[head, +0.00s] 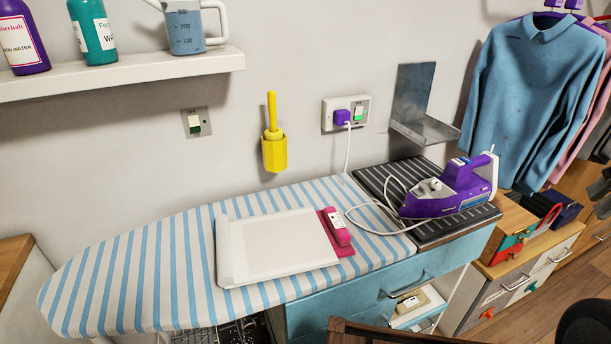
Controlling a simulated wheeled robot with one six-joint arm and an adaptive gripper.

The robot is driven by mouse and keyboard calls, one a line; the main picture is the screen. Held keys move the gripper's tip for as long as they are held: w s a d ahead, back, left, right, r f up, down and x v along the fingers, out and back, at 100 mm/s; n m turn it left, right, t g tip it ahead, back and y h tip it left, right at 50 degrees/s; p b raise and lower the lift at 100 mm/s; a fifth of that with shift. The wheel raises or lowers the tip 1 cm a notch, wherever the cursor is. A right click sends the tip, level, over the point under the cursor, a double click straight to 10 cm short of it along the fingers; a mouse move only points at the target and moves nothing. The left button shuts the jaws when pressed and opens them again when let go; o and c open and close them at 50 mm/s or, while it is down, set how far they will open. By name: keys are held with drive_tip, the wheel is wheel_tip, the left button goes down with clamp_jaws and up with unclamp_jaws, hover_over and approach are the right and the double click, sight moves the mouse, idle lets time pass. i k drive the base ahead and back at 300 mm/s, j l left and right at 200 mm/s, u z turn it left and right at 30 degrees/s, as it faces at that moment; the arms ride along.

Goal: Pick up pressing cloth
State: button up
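A flat white piece (278,245) with a raised or rolled left edge lies on the blue-and-white striped ironing board (160,262). It looks most like the pressing cloth, but I cannot be sure. A pink strip with a pink-and-white block (337,228) on it lies along its right edge, touching or overlapping it. My gripper is not recognisable in the head view, so its state does not show.
A purple iron (458,187) with a looping white cord rests on the dark ribbed pad (400,180) at right. The cord runs up to a wall socket (345,113). A shelf (120,75) overhangs upper left. A dark rounded shape (588,325) fills the bottom right corner.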

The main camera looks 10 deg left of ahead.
sight(261, 247)
drive_tip(key=u, duration=1.25)
drive_tip(key=i+j, duration=0.1)
drive_tip(key=j, duration=0.25)
drive_tip(key=i+j+z, duration=0.1)
drive_tip(key=j, duration=0.25)
